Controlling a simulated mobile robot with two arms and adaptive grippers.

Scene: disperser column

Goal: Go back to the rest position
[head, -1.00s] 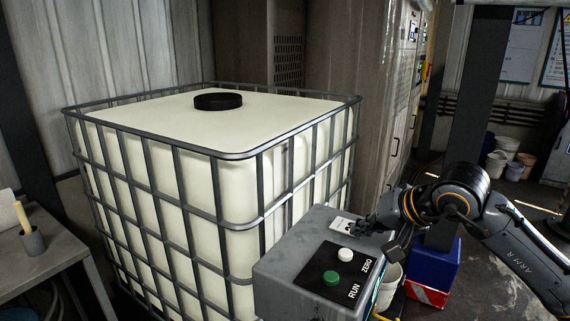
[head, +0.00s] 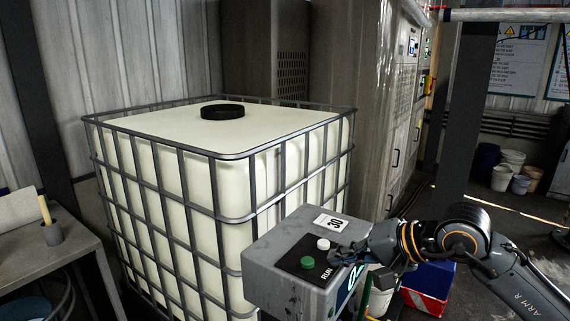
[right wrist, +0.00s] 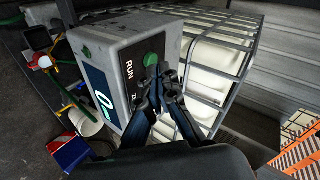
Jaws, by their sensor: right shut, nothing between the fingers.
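My right gripper (head: 340,257) is at the right side of the grey control box (head: 268,262), over the panel near the white button (head: 323,244). Its fingers are shut with nothing between them. The green button (head: 307,263) beside the word RUN is uncovered, while the ZERO label is hidden behind the gripper. In the right wrist view, the closed fingers (right wrist: 157,82) point at the panel, close to the green button (right wrist: 151,59); I cannot tell whether they touch the panel. A display (right wrist: 103,106) shows a 0 on the box's side. My left gripper is not in view.
A caged white tank (head: 170,122) with a black lid (head: 222,111) stands left of the box. A blue and red container (head: 428,284) sits on the floor behind my right arm. Buckets (head: 512,163) stand far back.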

